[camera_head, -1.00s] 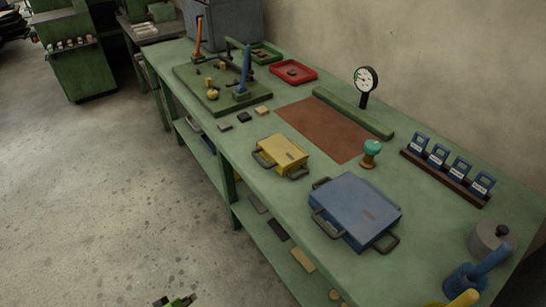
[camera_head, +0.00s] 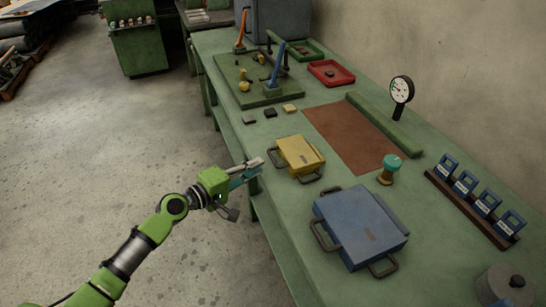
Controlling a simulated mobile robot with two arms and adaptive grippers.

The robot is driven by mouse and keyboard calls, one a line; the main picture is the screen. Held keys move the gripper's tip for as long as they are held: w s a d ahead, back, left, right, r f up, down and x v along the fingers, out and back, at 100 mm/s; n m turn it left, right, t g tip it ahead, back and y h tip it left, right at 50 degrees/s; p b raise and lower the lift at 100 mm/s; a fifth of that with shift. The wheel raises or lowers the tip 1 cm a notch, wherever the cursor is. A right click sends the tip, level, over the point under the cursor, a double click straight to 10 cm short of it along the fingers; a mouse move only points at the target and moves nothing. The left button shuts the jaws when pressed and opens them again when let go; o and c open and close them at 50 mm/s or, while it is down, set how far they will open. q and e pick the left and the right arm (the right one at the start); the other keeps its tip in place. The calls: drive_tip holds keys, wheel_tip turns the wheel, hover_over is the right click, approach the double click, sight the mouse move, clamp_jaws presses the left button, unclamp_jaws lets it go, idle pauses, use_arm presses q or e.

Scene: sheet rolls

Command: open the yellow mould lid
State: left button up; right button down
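The yellow mould (camera_head: 300,155) lies on the green bench with its lid down flat. It has a dark handle on its left side (camera_head: 274,160) and another at its near right corner (camera_head: 309,178). My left gripper (camera_head: 261,166) is just left of the mould, at the bench's front edge, pointing toward the left handle. Its two fingers show a small gap and nothing between them; it appears apart from the handle. My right gripper is not in view.
A larger blue mould (camera_head: 359,225) with handles sits nearer on the bench. A teal-topped knob (camera_head: 391,166), a brown mat (camera_head: 353,137) and a dial gauge (camera_head: 402,90) are to the right. A green fixture with levers (camera_head: 258,92) stands farther back.

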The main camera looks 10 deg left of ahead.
sight(273, 159)
use_arm(q)
drive_tip(key=x, duration=0.7)
drive_tip(key=shift+w+d+f, duration=0.1)
drive_tip(key=shift+w+d, duration=0.1)
drive_tip(key=shift+w, duration=0.05)
clamp_jaws()
